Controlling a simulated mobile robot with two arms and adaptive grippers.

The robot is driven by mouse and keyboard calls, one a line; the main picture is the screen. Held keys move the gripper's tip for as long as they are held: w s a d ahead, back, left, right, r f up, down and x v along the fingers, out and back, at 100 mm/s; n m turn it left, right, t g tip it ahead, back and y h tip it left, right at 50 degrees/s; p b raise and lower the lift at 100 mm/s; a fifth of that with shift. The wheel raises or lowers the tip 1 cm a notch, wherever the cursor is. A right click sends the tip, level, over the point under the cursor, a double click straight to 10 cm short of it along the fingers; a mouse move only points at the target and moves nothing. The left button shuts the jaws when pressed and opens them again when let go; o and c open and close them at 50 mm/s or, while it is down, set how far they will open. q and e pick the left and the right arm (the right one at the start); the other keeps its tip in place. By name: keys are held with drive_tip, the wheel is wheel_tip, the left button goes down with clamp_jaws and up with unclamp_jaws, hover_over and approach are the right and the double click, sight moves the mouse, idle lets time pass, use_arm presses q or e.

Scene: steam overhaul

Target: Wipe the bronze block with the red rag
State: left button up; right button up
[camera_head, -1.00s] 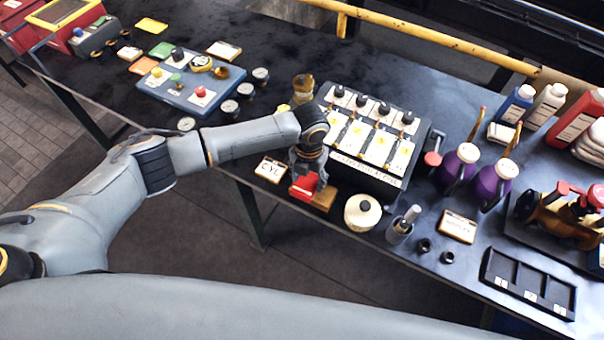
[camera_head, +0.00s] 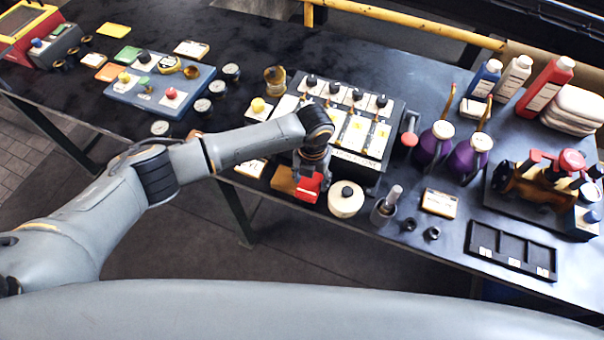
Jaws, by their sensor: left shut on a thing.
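The red rag (camera_head: 308,189) is in my left gripper (camera_head: 311,178), whose jaws are shut on it and point down at the table's front edge. The bronze block (camera_head: 284,179) is a small brown block just left of the rag. The rag and gripper cover the block's right side, and I cannot tell whether the rag touches its top or its side. My right gripper is not in view.
A white round pot with a black knob (camera_head: 346,199) stands close right of the rag. Behind is a black box with several levers (camera_head: 400,120). A label card (camera_head: 251,167) lies left of the block. A grey mortar-like cup (camera_head: 384,210) stands further right.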

use_arm(q)
drive_tip(key=shift+s+d+f, duration=0.15)
drive_tip(key=shift+s+d, duration=0.2)
drive_tip(key=shift+d, duration=0.2)
drive_tip(key=shift+w+r+p, duration=0.2)
drive_tip(key=shift+r+p, duration=0.35)
drive_tip(key=shift+r, duration=0.1)
wheel_tip(320, 180, up, 3)
drive_tip(key=shift+f+p, duration=0.2)
drive_tip(key=shift+p, duration=0.8)
wheel_tip(320, 180, up, 2)
drive_tip(key=shift+a+r+p, duration=0.1)
drive_tip(key=shift+r+p, duration=0.05)
drive_tip(key=shift+p, duration=0.35)
drive_tip(key=shift+w, duration=0.1)
